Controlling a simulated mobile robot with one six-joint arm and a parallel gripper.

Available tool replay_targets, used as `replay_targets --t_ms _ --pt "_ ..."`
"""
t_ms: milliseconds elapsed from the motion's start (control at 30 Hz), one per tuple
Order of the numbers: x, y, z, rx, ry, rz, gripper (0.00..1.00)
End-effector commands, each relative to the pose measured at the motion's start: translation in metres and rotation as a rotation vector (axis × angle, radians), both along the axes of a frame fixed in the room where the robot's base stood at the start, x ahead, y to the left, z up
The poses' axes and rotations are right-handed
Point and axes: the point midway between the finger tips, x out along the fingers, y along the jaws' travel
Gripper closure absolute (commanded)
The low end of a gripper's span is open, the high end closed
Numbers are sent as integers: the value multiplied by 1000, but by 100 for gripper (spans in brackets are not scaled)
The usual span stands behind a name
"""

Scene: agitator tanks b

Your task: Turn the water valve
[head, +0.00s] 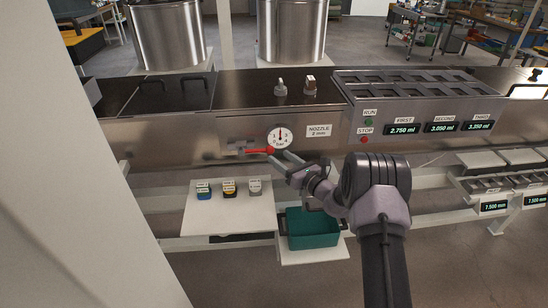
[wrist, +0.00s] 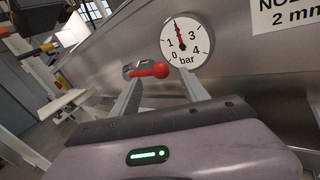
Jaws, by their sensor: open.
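The water valve has a red lever handle (head: 258,150) on the steel front panel, just below and left of the round pressure gauge (head: 280,137). In the wrist view the red handle (wrist: 149,70) points toward me with its rounded end between my two fingers. My gripper (head: 280,157) is open at the handle's right end. In the wrist view my gripper (wrist: 160,88) has one finger on each side of the handle, with gaps visible. The gauge (wrist: 187,40) shows a red needle near 2 bar. The valve body is partly hidden behind the handle.
A "NOZZLE 2 mm" label (head: 319,131) and RUN and STOP buttons (head: 365,130) are right of the gauge. Below are a white shelf (head: 228,222) with several small items and a teal bin (head: 312,232). A pale post (head: 95,150) stands at left.

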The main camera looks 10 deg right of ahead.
Motion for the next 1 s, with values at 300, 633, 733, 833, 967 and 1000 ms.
replay_targets --t_ms 300,633,733,833,967,1000 --pt "35 24 0 1 1 0 47" --pt "36 24 1 -1 1 0 57" --pt "36 24 1 -1 1 0 76" --pt "36 24 1 -1 1 -1 96" --pt "36 24 1 0 0 -1 100" --pt "36 24 1 0 0 -1 100"
